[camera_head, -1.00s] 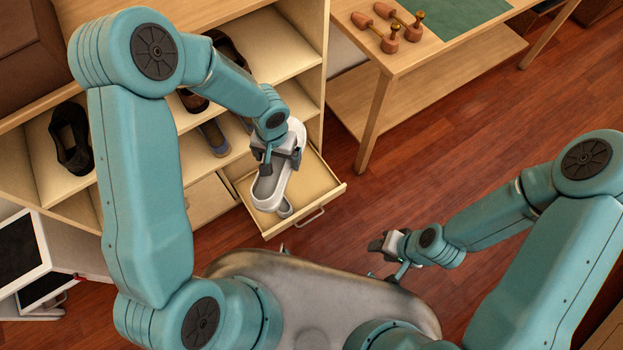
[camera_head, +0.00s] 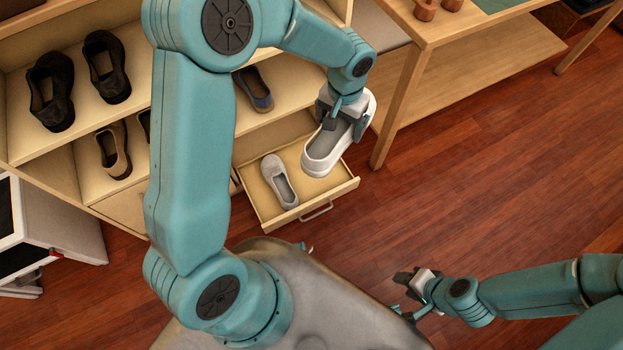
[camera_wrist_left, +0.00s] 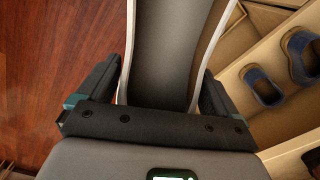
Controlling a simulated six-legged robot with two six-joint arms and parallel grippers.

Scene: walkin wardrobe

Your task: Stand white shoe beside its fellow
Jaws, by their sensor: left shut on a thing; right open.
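A light grey-white shoe (camera_head: 280,182) lies in the drawer, left of the held one. In the left wrist view the held shoe (camera_wrist_left: 170,60) fills the middle between the fingers. My right gripper (camera_head: 418,285) is open and empty over the floor at the lower right.
Shelves behind the drawer hold several dark shoes (camera_head: 108,68) and a blue-trimmed shoe (camera_head: 254,90). A wooden table (camera_head: 405,75) with wooden pieces (camera_head: 426,10) stands at the right, its leg near the drawer. The floor (camera_head: 480,180) at the right is clear.

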